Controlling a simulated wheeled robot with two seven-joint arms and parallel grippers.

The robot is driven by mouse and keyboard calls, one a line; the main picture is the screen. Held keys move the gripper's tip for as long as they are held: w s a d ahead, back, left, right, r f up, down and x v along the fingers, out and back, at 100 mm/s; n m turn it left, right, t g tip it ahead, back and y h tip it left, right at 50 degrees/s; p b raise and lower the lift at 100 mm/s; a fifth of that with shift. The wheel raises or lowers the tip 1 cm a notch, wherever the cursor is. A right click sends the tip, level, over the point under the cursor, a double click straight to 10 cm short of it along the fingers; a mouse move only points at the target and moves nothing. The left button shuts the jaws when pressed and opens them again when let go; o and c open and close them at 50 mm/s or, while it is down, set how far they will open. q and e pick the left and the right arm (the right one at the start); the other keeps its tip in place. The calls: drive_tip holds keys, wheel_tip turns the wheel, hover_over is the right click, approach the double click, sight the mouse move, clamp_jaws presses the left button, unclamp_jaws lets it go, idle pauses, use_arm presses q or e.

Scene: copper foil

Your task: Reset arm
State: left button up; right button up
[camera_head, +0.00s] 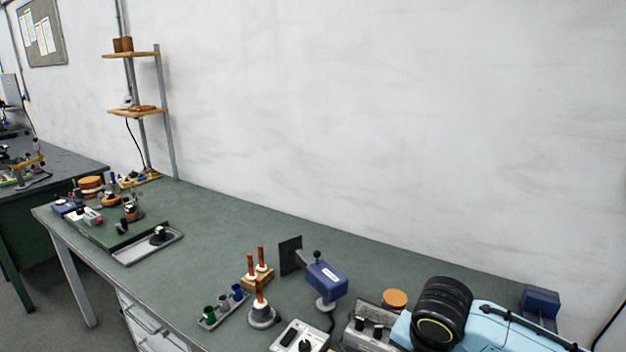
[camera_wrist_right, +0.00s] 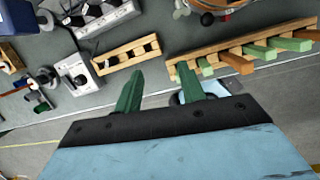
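My right gripper (camera_wrist_right: 160,84) shows in the wrist view with two green fingers spread apart. Nothing is held between them. It is over the green bench top, close to a wooden rack (camera_wrist_right: 128,62) with slots. In the head view a light blue arm link of mine with a black joint fills the lower right corner; the right gripper itself is not visible there. My left gripper is in neither view.
The green bench (camera_head: 210,213) holds a blue device on a stand (camera_head: 325,279), copper rods (camera_head: 261,258), a cup tray (camera_head: 222,308) and a grey tray (camera_head: 147,247). A long wooden rack with coloured pegs (camera_wrist_right: 240,52) is near the right gripper. The bench's middle back is clear.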

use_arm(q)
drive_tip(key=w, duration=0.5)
use_arm(e)
drive_tip(key=s+a+f+m+y, duration=0.45)
drive_tip(key=s+a+m, duration=0.25)
drive_tip(key=s+m, duration=0.4)
drive_tip(key=s+d+f+m+h, duration=0.35)
drive_tip(key=s+d+m, duration=0.65)
drive_tip(key=s+m, duration=0.4)
wheel_tip(320, 180, down, 29)
drive_tip(key=m+g+b, duration=0.1)
drive_tip(key=b, duration=0.3)
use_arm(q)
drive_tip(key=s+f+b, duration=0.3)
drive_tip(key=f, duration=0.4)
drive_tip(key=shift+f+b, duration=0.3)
use_arm(e)
drive_tip(key=s+d+f+g, duration=0.1)
drive_tip(key=s+d+f, duration=0.2)
drive_tip(key=s+f, duration=1.4)
drive_tip(key=shift+s+f, duration=0.15)
drive_tip(key=shift+f, duration=0.65)
